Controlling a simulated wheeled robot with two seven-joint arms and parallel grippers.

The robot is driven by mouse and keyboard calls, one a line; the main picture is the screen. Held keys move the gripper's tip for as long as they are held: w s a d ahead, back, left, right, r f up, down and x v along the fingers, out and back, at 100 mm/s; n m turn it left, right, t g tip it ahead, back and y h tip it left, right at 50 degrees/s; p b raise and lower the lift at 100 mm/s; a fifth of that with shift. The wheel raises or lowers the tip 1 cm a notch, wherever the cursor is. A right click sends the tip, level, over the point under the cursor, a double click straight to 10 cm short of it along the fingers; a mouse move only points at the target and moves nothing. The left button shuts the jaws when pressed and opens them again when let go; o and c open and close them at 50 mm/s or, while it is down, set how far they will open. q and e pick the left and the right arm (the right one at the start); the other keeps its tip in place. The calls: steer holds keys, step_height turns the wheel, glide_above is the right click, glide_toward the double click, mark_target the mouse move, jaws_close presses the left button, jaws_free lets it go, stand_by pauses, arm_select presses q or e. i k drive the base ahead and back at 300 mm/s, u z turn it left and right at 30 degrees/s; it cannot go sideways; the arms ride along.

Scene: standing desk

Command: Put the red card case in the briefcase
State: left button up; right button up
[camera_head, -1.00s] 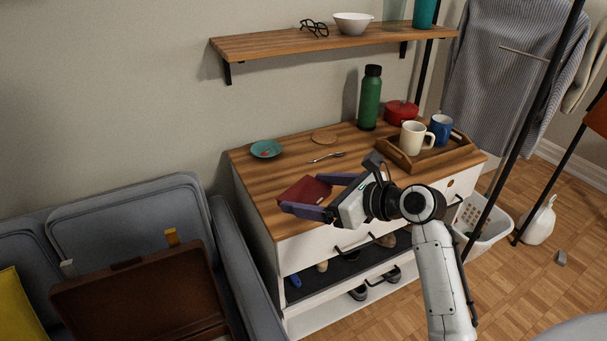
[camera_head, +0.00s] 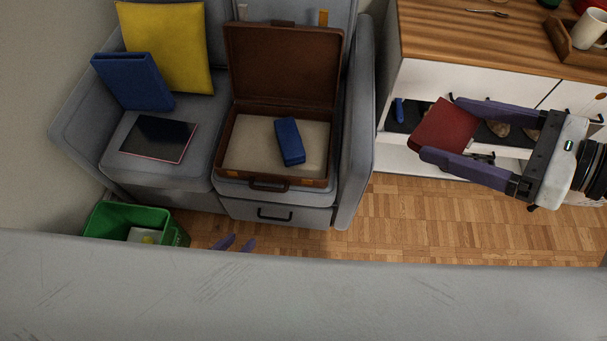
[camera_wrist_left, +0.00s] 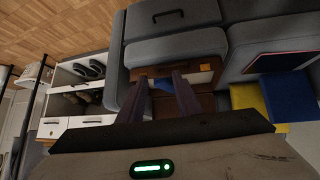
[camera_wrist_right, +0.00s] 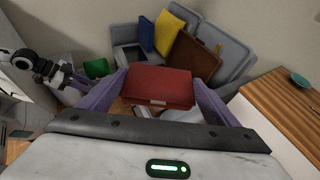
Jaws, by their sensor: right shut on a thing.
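The red card case (camera_head: 443,132) is held in front of the dresser, in the air. My right gripper (camera_head: 438,127) is shut on it, one purple finger on each side. It also shows between the fingers in the right wrist view (camera_wrist_right: 158,86). The brown briefcase (camera_head: 281,65) stands open on the sofa, left of the held case, its lid leaning up against the backrest. A blue case (camera_head: 290,141) lies inside its base. My left gripper (camera_head: 235,243) shows only its fingertips, apart and empty, below the briefcase; its fingers also show apart in the left wrist view (camera_wrist_left: 162,90).
The sofa's armrest (camera_head: 357,120) stands between briefcase and dresser. A tablet (camera_head: 159,139), a blue binder-like object (camera_head: 133,81) and a yellow cushion (camera_head: 168,45) are on the sofa's left seat. A green bin (camera_head: 125,220) stands on the floor.

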mark_target(248, 156)
steer(key=z, duration=0.4)
steer(key=k, duration=0.15)
steer(key=u, duration=1.25)
steer(key=i, duration=0.5)
steer(key=u, duration=0.15)
